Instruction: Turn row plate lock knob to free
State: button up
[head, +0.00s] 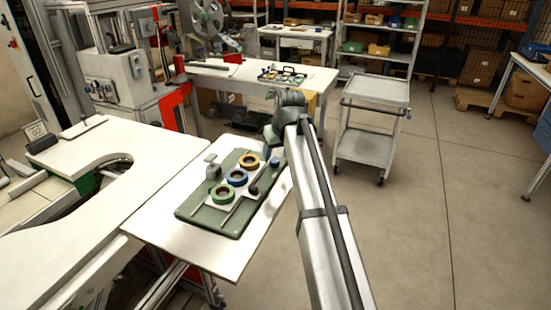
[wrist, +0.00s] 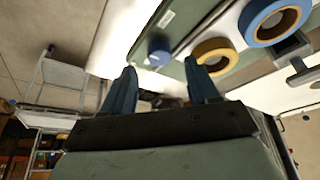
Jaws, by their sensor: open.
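A green board (head: 190,212) on the white table carries a pale row plate (head: 211,204) with a yellow reel (head: 249,160), a blue reel (head: 237,177) and a green reel (head: 223,194). A round dark knob (head: 253,190) stands by the plate's right side; a bluish round knob (wrist: 159,52) shows in the wrist view. A grey T-handled post (head: 212,168) stands at the board's left. I cannot tell for sure which one is the lock knob. My gripper (wrist: 160,66) is open and empty, its fingers apart, with the bluish knob beyond and between the tips.
A white machine table (head: 90,195) with a round cutout lies to the left. A grey cart (head: 365,120) and a back table (head: 215,68) stand behind. Open floor (head: 430,220) lies to the right of my arm.

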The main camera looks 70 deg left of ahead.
aim_at(275, 160)
jog(key=shift+x, duration=2)
jog(key=shift+c, duration=0.2)
jog(key=c, duration=1)
